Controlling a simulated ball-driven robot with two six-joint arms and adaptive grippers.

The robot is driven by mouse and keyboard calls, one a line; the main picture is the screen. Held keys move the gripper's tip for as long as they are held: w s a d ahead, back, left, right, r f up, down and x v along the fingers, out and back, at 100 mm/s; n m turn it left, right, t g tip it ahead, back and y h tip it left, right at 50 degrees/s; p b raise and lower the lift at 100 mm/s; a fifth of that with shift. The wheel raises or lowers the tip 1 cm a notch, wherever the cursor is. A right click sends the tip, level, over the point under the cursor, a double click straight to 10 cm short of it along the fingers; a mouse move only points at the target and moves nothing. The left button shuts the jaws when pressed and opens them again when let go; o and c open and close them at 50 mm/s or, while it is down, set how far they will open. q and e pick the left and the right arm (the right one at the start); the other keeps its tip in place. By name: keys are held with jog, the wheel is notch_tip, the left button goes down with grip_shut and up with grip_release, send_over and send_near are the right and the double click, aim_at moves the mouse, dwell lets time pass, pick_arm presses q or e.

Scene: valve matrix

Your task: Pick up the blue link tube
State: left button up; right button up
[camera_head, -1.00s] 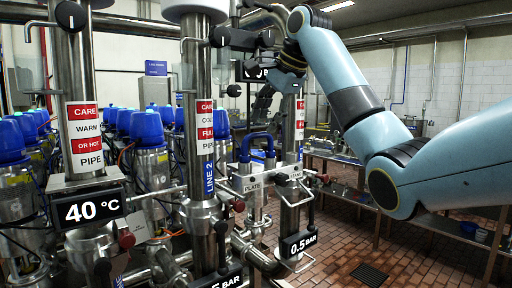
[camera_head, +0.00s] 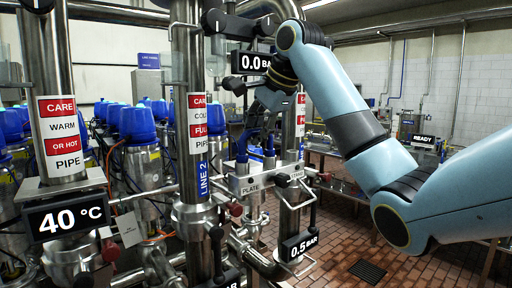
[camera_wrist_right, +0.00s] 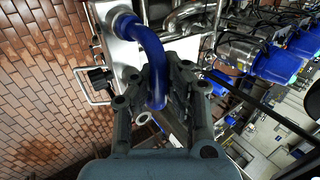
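The blue link tube (camera_head: 243,145) is a bent tube at the white plate in the middle of the head view. Its upper bend is hidden by my right gripper (camera_head: 262,122), which is above and against it in the picture. In the right wrist view the tube (camera_wrist_right: 150,42) arches from a collar on the plate (camera_wrist_right: 120,52) down to the right gripper's fingers (camera_wrist_right: 170,78). The fingers stand apart, with the tube by the left finger and a gap beside it. I cannot tell whether they touch it. My left gripper is not in view.
A steel pipe (camera_head: 190,225) with a LINE 2 label stands left of the plate. A 0.5 BAR display (camera_head: 299,246) is below right, and a 0.0 BAR display (camera_head: 254,63) is above. Blue-capped units (camera_head: 137,125) crowd the left. Open brick floor (camera_head: 335,262) lies at right.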

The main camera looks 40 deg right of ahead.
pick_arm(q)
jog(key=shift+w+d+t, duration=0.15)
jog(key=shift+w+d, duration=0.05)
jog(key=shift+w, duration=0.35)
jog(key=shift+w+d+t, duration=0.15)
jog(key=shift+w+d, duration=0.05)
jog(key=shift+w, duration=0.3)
